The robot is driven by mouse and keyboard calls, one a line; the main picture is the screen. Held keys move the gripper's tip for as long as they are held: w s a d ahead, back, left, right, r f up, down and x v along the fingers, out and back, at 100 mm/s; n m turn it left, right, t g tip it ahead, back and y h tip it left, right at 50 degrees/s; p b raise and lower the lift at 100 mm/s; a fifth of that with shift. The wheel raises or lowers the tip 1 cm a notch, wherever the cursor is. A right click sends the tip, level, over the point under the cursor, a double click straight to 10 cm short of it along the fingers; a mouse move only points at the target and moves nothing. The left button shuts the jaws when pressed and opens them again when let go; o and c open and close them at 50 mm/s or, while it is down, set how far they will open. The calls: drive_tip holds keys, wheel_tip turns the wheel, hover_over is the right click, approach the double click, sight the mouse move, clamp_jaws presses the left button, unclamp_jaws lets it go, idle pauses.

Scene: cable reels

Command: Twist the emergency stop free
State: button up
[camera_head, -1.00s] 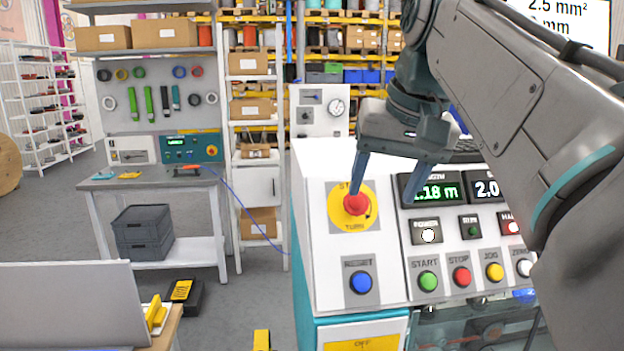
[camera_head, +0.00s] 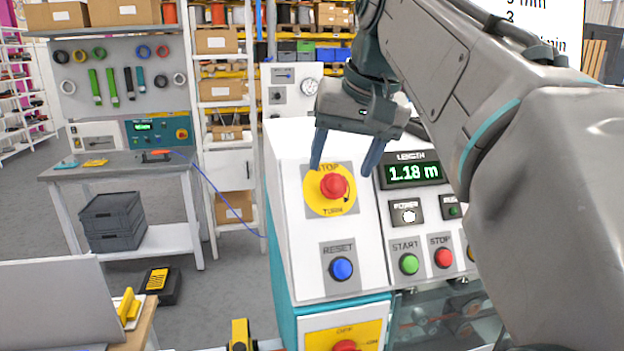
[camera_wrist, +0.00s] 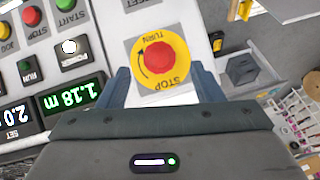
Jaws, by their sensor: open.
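The emergency stop (camera_head: 333,187) is a red mushroom button on a yellow round plate marked STOP and TURN, on the white sloped panel (camera_head: 290,223) of the machine. My gripper (camera_head: 343,168) is open, its two blue-grey fingers spread at the upper edge of the yellow plate, one to the left and one to the right of the button. In the wrist view the red button (camera_wrist: 159,58) lies beyond and between the fingers, with a curved arrow beside it. Nothing is held. I cannot tell whether the fingertips touch the panel.
A blue RESET button (camera_head: 341,268) sits below the stop. A green START button (camera_head: 409,264), a red STOP button (camera_head: 444,257) and the length display (camera_head: 412,173) are to the right. A workbench (camera_head: 115,165) stands at the left behind open floor.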

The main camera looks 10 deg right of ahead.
sight(338, 182)
drive_tip(key=shift+x, duration=2.2)
drive_tip(key=c, duration=1)
drive_tip(key=shift+d, duration=0.1)
drive_tip(key=m+y+b, duration=0.1)
drive_tip(key=m+y, duration=0.1)
drive_tip(key=m, duration=0.1)
drive_tip(key=shift+d+f+t, duration=0.1)
drive_tip(key=shift+d+t, duration=0.05)
drive_tip(key=shift+t, duration=0.15)
drive_tip(key=shift+s+d+m+t+y+b, duration=0.1)
drive_tip(key=shift+m+t+y+b, duration=0.65)
drive_tip(key=shift+m, duration=0.85)
drive_tip(key=shift+g+y, duration=0.25)
